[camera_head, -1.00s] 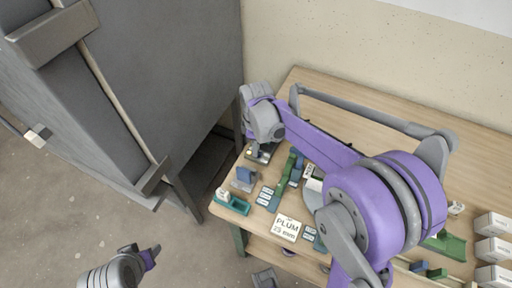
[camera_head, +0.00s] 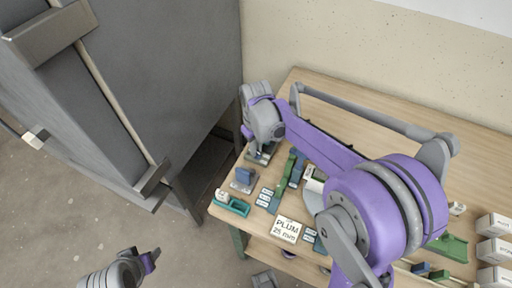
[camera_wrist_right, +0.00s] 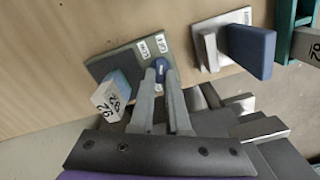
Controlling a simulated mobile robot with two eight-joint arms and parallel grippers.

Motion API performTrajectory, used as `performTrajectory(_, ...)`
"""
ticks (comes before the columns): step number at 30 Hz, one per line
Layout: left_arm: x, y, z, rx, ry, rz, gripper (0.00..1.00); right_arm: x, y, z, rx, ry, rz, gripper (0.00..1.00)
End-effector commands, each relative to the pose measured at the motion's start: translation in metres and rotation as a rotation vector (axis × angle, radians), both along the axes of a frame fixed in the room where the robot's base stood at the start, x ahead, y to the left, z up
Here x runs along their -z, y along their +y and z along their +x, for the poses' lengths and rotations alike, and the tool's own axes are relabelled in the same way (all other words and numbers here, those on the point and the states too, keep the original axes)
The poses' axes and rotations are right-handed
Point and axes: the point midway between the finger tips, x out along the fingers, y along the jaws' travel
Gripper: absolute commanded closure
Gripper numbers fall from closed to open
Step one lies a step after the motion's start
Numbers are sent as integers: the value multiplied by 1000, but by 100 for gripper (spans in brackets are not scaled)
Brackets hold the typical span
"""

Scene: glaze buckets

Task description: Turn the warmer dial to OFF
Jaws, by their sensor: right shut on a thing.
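The warmer (camera_wrist_right: 122,58) is a flat grey-green plate on the wooden table, with small white labels beside a blue dial (camera_wrist_right: 160,66). The wording of the labels is too small to read surely. My right gripper (camera_wrist_right: 160,82) has its fingers closed on the blue dial in the right wrist view. In the head view the right gripper (camera_head: 260,148) reaches down to the table's left back edge, and the arm hides the dial. My left gripper (camera_head: 150,258) hangs over the floor at lower left, far from the table; its jaws are unclear.
A pale block marked 26 (camera_wrist_right: 110,98) stands on the warmer, close to the fingers. A blue block on a pale base (camera_wrist_right: 248,50) stands to its right. A teal tray (camera_head: 232,206) and a PLUM card (camera_head: 287,230) lie on the table (camera_head: 316,85). A grey cabinet (camera_head: 180,80) stands at left.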

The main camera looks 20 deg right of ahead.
Motion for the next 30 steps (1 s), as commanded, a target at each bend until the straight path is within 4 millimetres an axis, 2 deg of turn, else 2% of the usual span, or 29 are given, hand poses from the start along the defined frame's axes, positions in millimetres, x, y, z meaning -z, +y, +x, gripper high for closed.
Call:
performTrajectory(14, 0, 0, 0, 0, 0, 0, 46, 0, 0, 0, 18, 0, 0, 100)
performTrajectory(15, 0, 0, 0, 0, 0, 0, 46, 0, 0, 0, 18, 0, 0, 85)
performTrajectory(20, 0, 0, 0, 0, 0, 0, 46, 0, 0, 0, 17, 0, 0, 56)
performTrajectory(30, 0, 0, 0, 0, 0, 0, 46, -3, 0, 0, 16, 0, 0, 56)
